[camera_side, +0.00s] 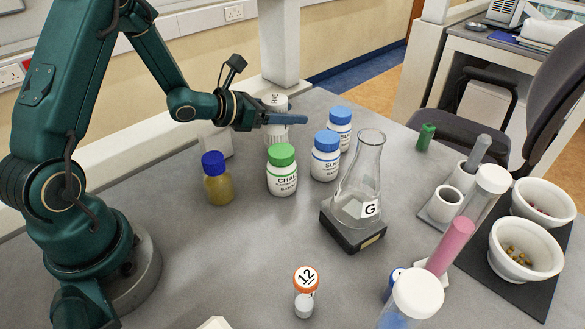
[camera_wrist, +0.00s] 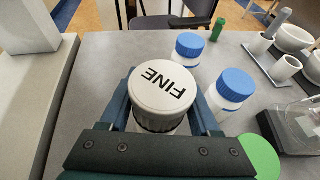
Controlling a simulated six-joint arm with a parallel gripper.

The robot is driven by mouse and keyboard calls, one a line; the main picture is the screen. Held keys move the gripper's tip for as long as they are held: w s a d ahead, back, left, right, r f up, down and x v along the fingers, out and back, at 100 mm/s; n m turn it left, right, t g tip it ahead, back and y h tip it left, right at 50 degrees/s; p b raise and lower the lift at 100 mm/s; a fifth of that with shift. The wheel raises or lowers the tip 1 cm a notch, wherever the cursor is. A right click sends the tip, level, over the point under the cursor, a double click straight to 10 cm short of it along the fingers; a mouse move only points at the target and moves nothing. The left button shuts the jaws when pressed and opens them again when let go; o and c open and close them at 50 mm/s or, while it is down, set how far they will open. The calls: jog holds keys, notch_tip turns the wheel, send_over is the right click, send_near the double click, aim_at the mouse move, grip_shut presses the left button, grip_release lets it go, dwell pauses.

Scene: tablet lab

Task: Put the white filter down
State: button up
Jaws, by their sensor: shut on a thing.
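The white filter (camera_wrist: 163,92) has a round white top lettered FINE and a dark band below it. It is between the two fingers of my gripper (camera_wrist: 165,105), which is shut on it. In the side view the white filter (camera_side: 276,101) shows at the back of the bench near the white post, partly hidden by my gripper (camera_side: 287,118). It looks upright. Its lower end is partly hidden, so I cannot tell whether it touches the bench.
Close by stand a green-capped bottle (camera_side: 282,170), two blue-capped white bottles (camera_side: 325,156) and a blue-capped amber jar (camera_side: 217,180). A flask (camera_side: 362,180) on a dark block is further right. Mortars (camera_side: 525,248) lie at far right. Bare bench shows at front left.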

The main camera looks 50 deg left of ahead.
jog(key=shift+f, duration=1.35)
jog(key=shift+f, duration=0.15)
jog(key=o, duration=1.4)
jog(key=shift+o, duration=0.2)
jog(key=shift+r, duration=0.2)
jog(key=v, duration=1.2)
